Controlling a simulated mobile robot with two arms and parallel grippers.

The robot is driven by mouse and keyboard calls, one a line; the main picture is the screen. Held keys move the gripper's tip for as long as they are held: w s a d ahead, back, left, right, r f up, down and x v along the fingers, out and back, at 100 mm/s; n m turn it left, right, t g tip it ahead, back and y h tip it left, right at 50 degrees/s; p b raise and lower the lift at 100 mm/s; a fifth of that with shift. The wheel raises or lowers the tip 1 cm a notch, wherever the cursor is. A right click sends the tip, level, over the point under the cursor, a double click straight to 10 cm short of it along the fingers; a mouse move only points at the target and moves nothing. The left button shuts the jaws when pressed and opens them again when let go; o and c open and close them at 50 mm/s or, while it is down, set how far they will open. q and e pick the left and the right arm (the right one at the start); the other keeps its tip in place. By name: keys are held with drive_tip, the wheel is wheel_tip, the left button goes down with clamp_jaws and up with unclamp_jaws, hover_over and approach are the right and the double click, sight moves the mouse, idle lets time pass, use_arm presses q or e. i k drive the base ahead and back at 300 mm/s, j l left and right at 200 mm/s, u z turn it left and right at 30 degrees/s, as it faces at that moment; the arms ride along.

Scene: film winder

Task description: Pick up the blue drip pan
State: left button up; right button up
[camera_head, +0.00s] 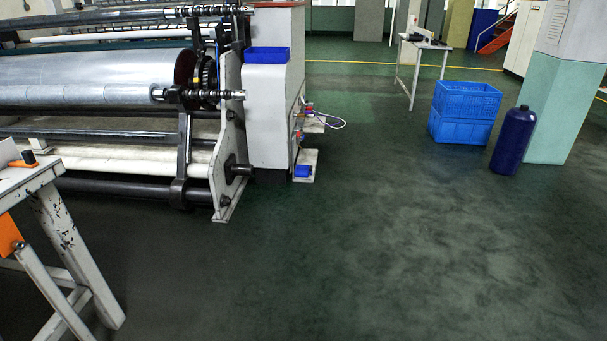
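A shallow blue pan (267,55) sits at the end of the film winder (268,110), near the top of its white housing, left of the picture's middle. It looks like the drip pan, and its inside shows no contents that I can make out. Neither of my grippers is in view.
A worn white bench (75,250) stands at the near left. Stacked blue crates (462,128), a dark blue cylinder (513,142) and a green-and-white pillar (567,95) stand at the right. A small white table (425,45) is farther back. The green floor (350,240) is clear in the middle.

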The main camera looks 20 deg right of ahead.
sight(301, 171)
drive_tip(key=i+z, duration=0.1)
drive_tip(key=z, duration=0.35)
drive_tip(key=i, duration=4.05)
